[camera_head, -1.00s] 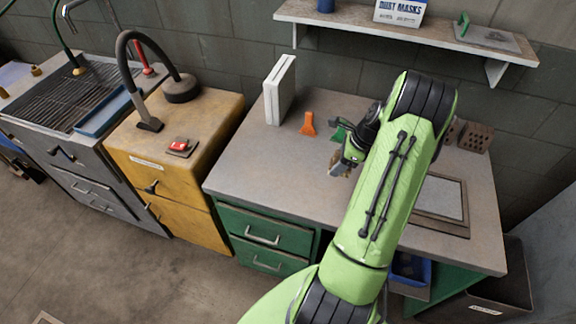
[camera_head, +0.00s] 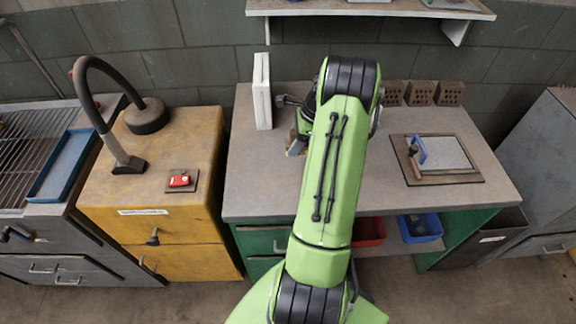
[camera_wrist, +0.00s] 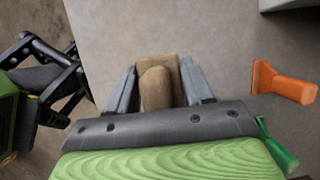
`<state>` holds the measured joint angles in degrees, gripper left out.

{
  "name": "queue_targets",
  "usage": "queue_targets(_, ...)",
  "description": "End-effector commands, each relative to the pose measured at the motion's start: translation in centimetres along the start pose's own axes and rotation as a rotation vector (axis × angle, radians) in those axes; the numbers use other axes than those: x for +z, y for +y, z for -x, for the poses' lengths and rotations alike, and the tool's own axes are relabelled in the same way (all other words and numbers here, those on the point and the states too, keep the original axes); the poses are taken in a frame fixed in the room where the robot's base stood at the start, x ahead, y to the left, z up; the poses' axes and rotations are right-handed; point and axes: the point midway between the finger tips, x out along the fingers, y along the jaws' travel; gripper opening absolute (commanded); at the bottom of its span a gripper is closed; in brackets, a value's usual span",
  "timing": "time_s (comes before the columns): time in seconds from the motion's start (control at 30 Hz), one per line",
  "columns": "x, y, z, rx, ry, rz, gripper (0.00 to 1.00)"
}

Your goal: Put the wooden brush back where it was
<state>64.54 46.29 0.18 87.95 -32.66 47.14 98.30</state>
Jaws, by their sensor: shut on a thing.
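The wooden brush (camera_wrist: 157,88) is a tan block with a rounded handle, seen in the wrist view between the two grey fingers of my gripper (camera_wrist: 158,85). My gripper is shut on it, with a finger along each side. The grey bench top shows around it; I cannot tell whether the brush touches it. In the head view my gripper (camera_head: 297,143) is over the left part of the grey bench (camera_head: 262,180), largely hidden by my green arm. The underside of the brush is hidden.
An orange tool (camera_wrist: 284,82) and a green tool (camera_wrist: 278,148) lie right of my gripper. A white upright box (camera_head: 262,92) stands at the bench's back left. Several hollow bricks (camera_head: 420,93) line the back right. A framed plate (camera_head: 450,154) carries a blue tool (camera_head: 418,150).

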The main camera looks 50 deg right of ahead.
Motion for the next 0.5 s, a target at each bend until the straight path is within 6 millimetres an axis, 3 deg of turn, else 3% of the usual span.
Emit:
queue_targets(0.1,-1.2,0.1,-3.0,0.005,0.0,-0.003,0.22)
queue_targets(0.4,-3.0,0.1,-7.3,0.004,-0.001,-0.002,0.22)
queue_targets(0.5,-3.2,0.1,-7.8,0.001,0.0,-0.001,0.22)
